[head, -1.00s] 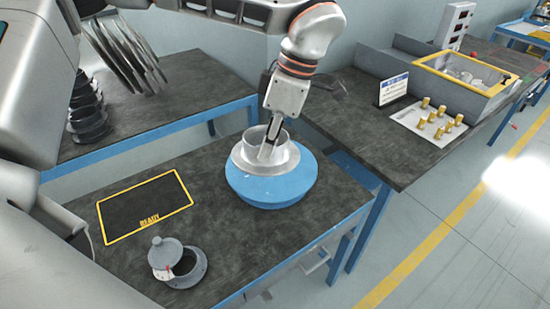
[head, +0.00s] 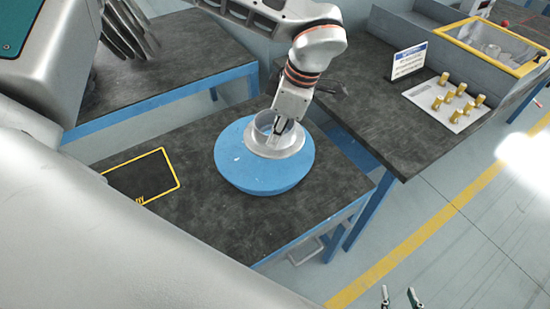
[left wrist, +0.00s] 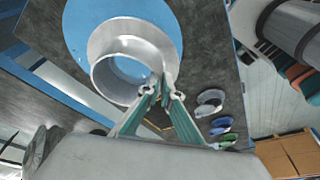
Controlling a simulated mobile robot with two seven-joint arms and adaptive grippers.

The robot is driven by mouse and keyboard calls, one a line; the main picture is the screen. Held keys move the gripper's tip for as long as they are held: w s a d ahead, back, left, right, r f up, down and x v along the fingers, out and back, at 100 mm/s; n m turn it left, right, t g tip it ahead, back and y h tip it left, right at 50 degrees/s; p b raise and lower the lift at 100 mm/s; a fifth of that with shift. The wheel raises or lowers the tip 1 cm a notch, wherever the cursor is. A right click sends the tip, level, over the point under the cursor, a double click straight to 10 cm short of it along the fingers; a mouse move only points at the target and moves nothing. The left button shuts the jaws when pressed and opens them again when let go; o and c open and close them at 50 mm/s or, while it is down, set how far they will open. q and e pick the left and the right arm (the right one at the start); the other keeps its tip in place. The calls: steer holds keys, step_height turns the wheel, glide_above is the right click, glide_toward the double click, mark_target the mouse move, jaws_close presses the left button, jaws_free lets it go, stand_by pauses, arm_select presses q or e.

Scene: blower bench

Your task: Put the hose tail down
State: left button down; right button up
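The hose tail, a pale metal tube with a wide flange (head: 290,148), is over a round blue stand (head: 235,165) on the bench, tube end up. It also shows in the left wrist view (left wrist: 115,40), flange over the blue disc (left wrist: 78,22). I cannot tell whether the flange touches the stand or hangs just above it. My left gripper (head: 275,137) reaches down to the tube; its fingertips (left wrist: 162,90) are close together on the tube's wall. My right gripper (head: 399,294) shows only as two parted fingertips at the bottom edge, empty, away from the bench.
A yellow-framed mat (head: 145,178) lies left on the same bench, partly hidden by my arm. The right bench holds a plate of several brass fittings (head: 450,100), a sign (head: 409,60) and a yellow-rimmed bin (head: 490,45). Bench surface in front of the stand is clear.

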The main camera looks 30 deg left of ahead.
arm_select(q)
step_height(320, 180, down, 9)
steer(key=shift+f, duration=0.1)
steer(key=c, duration=2.3)
jaws_free()
steer(key=v, duration=1.2)
steer(key=shift+b, duration=0.3)
